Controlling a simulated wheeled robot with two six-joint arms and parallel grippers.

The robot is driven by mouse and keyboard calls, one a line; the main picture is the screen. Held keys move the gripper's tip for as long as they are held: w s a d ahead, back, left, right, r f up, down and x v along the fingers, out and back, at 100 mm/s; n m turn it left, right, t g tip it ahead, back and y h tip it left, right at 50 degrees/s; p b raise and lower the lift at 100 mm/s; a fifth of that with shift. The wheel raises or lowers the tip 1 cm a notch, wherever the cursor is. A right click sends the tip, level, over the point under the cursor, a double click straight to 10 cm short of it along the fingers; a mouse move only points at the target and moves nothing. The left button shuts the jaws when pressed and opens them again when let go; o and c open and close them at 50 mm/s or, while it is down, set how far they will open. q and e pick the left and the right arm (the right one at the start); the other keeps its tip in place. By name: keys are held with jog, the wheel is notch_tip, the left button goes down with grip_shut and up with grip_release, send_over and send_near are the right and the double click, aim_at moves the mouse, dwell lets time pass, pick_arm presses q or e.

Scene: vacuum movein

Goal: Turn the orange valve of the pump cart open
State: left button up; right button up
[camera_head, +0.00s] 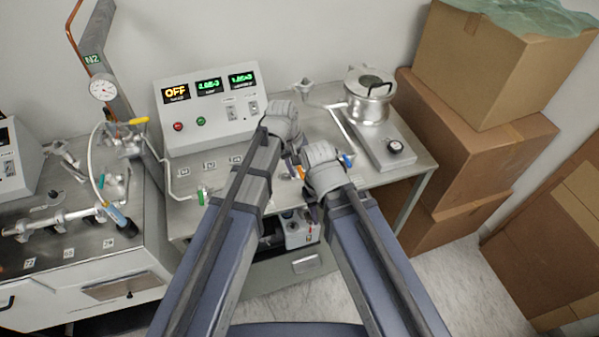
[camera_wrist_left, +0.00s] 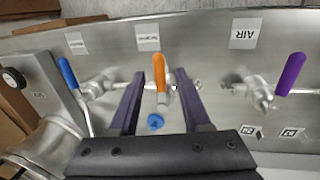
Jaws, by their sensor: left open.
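The orange valve handle (camera_wrist_left: 159,66) stands out from a metal panel in the left wrist view, on a silver valve body. My left gripper (camera_wrist_left: 161,78) is open, with one finger on each side of the handle; gaps show, so it is not clamped. In the head view only a small orange patch (camera_head: 299,172) of the handle shows between my wrists. My left gripper (camera_head: 291,157) is partly hidden there by its own arm. My right arm ends close beside it, and its fingers are not clear.
A blue handle (camera_wrist_left: 67,73) and a purple handle (camera_wrist_left: 290,74) flank the orange one. A blue knob (camera_wrist_left: 155,122) lies below it. The control box (camera_head: 206,105) and a silver vessel (camera_head: 369,98) stand on the cart. Cardboard boxes (camera_head: 470,140) crowd the right side.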

pick_arm(q)
jog(key=shift+c, duration=0.2)
grip_shut()
dwell(1.2)
